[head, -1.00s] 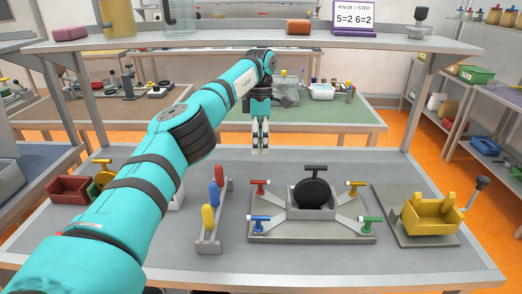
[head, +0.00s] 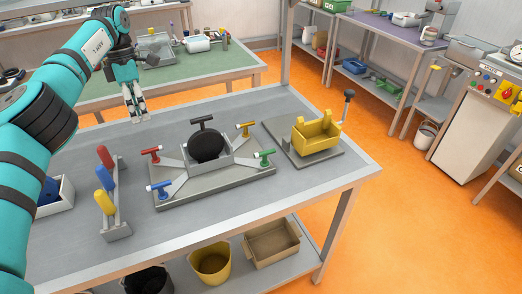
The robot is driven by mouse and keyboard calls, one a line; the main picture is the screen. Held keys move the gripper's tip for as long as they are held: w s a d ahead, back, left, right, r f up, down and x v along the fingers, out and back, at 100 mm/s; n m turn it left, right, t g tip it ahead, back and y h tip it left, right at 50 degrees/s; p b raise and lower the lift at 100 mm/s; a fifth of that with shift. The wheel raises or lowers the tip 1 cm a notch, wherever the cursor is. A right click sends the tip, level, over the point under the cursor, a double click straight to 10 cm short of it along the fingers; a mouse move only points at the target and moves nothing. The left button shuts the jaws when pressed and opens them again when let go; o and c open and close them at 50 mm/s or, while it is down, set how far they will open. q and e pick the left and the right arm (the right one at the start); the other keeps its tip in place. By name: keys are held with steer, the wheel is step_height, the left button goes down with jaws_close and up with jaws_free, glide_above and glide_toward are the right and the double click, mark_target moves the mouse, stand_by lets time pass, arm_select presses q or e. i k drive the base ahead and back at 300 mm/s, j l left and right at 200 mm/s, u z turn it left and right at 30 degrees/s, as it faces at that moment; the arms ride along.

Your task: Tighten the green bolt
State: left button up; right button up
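The green bolt (head: 266,158) is a T-handled screw at the right front arm of a grey clamping fixture (head: 215,187) on the workbench. A dark round part (head: 209,147) sits in the middle of the fixture. My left gripper (head: 137,120) points down over the back left of the bench, behind and left of the fixture and well away from the green bolt. Nothing shows between its fingers. They look close together, and I cannot tell how far apart they are. My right gripper is not in view.
A rack with coloured handles (head: 105,180) stands at left. A yellow block (head: 316,131) sits on a plate at right. The bench's front right is clear.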

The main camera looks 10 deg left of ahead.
mark_target(264, 162)
steer(key=k, duration=1.5)
